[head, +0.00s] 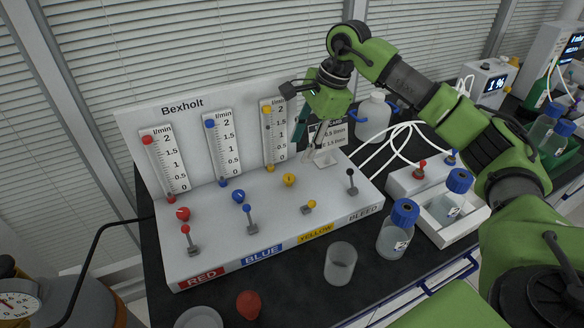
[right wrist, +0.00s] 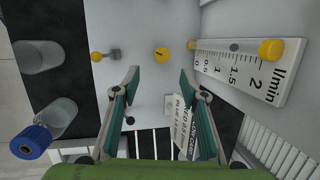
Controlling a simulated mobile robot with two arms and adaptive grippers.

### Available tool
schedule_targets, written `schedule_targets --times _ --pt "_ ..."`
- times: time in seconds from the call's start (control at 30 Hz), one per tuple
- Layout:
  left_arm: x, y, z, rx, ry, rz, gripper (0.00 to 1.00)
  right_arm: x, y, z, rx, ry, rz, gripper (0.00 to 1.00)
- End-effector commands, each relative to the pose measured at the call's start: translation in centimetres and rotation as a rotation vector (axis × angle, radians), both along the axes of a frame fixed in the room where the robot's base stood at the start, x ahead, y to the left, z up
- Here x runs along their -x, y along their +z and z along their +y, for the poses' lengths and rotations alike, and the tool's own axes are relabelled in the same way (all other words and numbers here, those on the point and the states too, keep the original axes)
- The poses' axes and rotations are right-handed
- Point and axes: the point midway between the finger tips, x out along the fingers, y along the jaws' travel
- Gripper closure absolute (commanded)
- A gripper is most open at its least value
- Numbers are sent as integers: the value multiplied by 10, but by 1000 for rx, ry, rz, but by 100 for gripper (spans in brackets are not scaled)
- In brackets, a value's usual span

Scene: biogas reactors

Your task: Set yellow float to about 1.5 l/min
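The yellow flowmeter (head: 278,146) is the rightmost of three scales on the white Bexholt panel, with yellow caps at top and bottom. In the right wrist view its scale (right wrist: 274,83) shows a small grey float (right wrist: 234,47) beside about the 1.5 mark. A round yellow knob (head: 289,179) sits on the sloped base; it also shows in the right wrist view (right wrist: 161,54). The yellow-tipped lever (head: 309,206) is in front of it, lower than the red and blue levers. My right gripper (head: 307,146) is open and empty, above and behind the knob, apart from it. My left gripper is out of view.
Red (head: 182,213) and blue (head: 238,196) knobs and levers stand to the left, a black bleed lever (head: 351,180) to the right. A card (head: 327,137) stands behind my gripper. A clear cup (head: 340,263) and blue-capped bottle (head: 397,231) stand in front.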

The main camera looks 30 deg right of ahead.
Motion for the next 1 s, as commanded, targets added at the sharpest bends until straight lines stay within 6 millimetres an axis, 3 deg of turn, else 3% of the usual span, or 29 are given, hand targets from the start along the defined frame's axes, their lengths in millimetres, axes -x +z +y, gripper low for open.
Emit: schedule_targets --times 0.1,0.3,0.57,0.77,1.0 --pt "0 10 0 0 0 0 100 7 7 -7 -67 -256 30 60" --pt "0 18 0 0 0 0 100 14 15 -14 -163 -591 72 60" --pt "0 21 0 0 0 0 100 16 15 -16 -209 -735 92 60" --pt "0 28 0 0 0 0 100 8 -10 -8 -209 -736 95 60" --pt "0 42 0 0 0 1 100 -7 -58 5 -208 -735 96 60"
